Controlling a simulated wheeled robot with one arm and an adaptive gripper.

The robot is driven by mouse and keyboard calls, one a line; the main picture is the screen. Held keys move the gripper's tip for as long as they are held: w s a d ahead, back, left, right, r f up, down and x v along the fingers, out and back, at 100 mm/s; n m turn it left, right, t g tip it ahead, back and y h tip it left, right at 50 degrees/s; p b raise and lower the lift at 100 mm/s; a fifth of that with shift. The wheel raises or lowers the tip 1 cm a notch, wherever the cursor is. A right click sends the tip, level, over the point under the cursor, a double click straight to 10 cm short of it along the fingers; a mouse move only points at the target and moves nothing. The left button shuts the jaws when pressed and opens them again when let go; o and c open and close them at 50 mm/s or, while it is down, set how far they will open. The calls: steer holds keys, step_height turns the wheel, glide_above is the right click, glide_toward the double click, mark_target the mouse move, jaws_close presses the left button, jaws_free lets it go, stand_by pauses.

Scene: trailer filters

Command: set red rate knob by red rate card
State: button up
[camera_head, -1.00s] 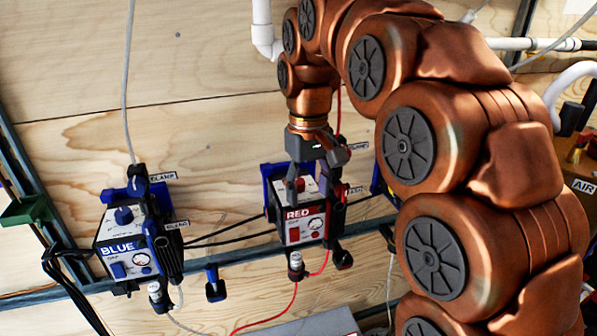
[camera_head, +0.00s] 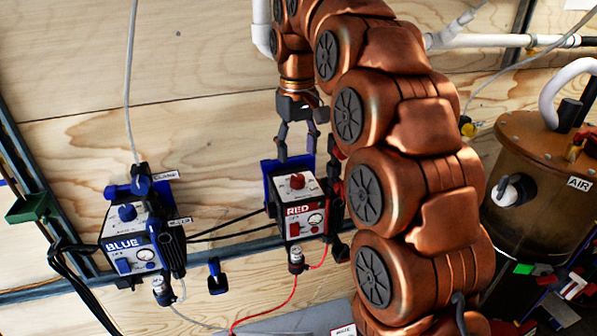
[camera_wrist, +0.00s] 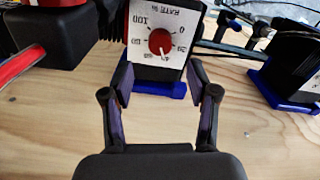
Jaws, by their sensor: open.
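My gripper (camera_head: 297,153) is open and empty, just above the unit and apart from the knob. Its fingers (camera_wrist: 160,80) frame the unit's near edge from below in the wrist view. No readable red rate card shows.
The blue unit (camera_head: 135,245) with a blue knob (camera_head: 126,212) stands left. A small red-edged card (camera_head: 343,331), too small to read, lies at the bottom. Cables and a red hose surround the units. A brown AIR tank (camera_head: 530,190) stands right. Bare wall lies upper left.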

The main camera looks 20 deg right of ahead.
mark_target(298, 177)
steer(key=shift+f+p, duration=0.95)
steer(key=shift+f, duration=2.35)
steer(key=shift+c, duration=0.4)
steer(key=shift+d, duration=0.1)
jaws_close()
